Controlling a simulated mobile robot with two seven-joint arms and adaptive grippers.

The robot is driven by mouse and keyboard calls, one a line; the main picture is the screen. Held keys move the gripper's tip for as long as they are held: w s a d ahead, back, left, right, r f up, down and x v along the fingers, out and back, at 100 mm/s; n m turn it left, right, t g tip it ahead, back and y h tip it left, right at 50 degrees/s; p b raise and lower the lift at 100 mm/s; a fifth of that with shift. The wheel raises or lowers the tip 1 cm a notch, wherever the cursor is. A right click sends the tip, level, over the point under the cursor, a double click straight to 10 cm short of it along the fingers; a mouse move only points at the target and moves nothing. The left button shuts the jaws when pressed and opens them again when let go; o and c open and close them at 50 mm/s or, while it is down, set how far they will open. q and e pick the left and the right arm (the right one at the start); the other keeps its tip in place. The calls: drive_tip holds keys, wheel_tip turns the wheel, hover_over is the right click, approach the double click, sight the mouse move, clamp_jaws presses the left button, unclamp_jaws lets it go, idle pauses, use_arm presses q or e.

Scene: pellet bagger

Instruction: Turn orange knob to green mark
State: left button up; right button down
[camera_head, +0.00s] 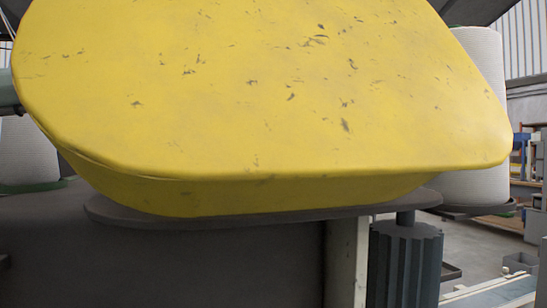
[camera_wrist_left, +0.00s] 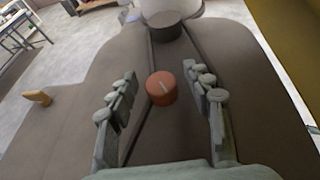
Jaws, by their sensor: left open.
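The orange knob (camera_wrist_left: 162,90) is a short round cap with a pale line across its top, on a dark grey surface in the left wrist view. My left gripper (camera_wrist_left: 160,74) is open, with one finger on each side of the knob. Gaps show between the knob and both fingers in the picture; I cannot tell how far above the surface the fingertips are. No green mark can be made out in either view. The knob and both grippers are out of sight in the head view, and my right gripper is in no view.
A large scuffed yellow cover (camera_head: 260,90) fills most of the head view. White cylinders (camera_head: 478,70) stand behind it, and a dark ribbed column (camera_head: 404,265) is below. An orange-yellow peg (camera_wrist_left: 38,97) stands left of the knob; a dark round part (camera_wrist_left: 166,27) is beyond.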

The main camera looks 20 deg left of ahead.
use_arm(q)
drive_tip(key=shift+w+d+f, duration=0.1)
drive_tip(key=shift+d+f, duration=0.05)
drive_tip(key=shift+d, duration=0.05)
clamp_jaws()
idle(0.3)
drive_tip(key=shift+m+g+h, duration=0.3)
drive_tip(key=shift+m+g, duration=0.1)
drive_tip(key=shift+w+a+m+g+h, duration=0.1)
drive_tip(key=shift+m+g+h, duration=0.5)
drive_tip(key=shift+m+g, duration=0.4)
drive_tip(key=shift+m+g+h, duration=0.7)
drive_tip(key=shift+m+g, duration=1.5)
drive_tip(key=shift+g, duration=0.3)
